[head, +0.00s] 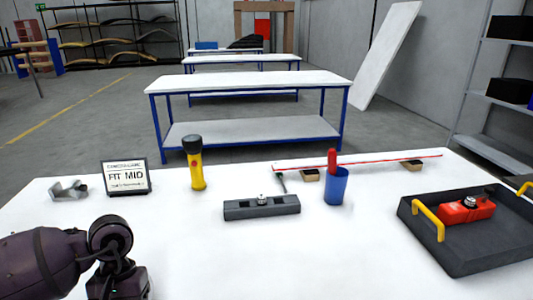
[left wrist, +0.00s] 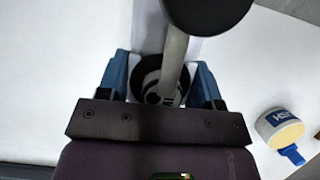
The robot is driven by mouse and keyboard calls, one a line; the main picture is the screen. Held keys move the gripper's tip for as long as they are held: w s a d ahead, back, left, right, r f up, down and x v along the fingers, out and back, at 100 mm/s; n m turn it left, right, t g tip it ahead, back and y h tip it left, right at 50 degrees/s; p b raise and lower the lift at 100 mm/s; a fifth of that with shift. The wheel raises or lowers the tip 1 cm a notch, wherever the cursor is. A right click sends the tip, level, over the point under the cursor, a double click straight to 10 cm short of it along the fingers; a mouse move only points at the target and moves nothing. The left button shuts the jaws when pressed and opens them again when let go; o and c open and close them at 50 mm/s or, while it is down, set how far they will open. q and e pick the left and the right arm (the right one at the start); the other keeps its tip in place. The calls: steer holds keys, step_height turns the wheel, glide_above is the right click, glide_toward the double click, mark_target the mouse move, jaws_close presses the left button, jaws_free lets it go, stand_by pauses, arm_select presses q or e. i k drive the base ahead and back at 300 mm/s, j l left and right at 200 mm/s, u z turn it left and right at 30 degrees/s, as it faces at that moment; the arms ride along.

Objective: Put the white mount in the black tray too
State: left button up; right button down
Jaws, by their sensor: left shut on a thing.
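My left gripper (left wrist: 162,85) is shut on a pale piece with a dark round opening, seemingly the white mount (left wrist: 148,28). A grey rod with a black round end crosses in front and hides part of it. In the head view my left arm comes in at the lower left; its fingertips and the held piece are out of sight there. The black tray (head: 490,236), with yellow handles, stands at the right of the white table, far from my left arm. A red block (head: 466,209) with a metal knob lies in it. My right gripper is not in view.
A white-and-blue round item (left wrist: 280,128) lies beside my left gripper. The front middle is clear.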

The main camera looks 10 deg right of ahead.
mark_target(485, 245)
steer(key=k+l+z, duration=0.25)
steer(key=l, duration=1.25)
steer(key=l+z, duration=0.2)
steer(key=l, duration=1.3)
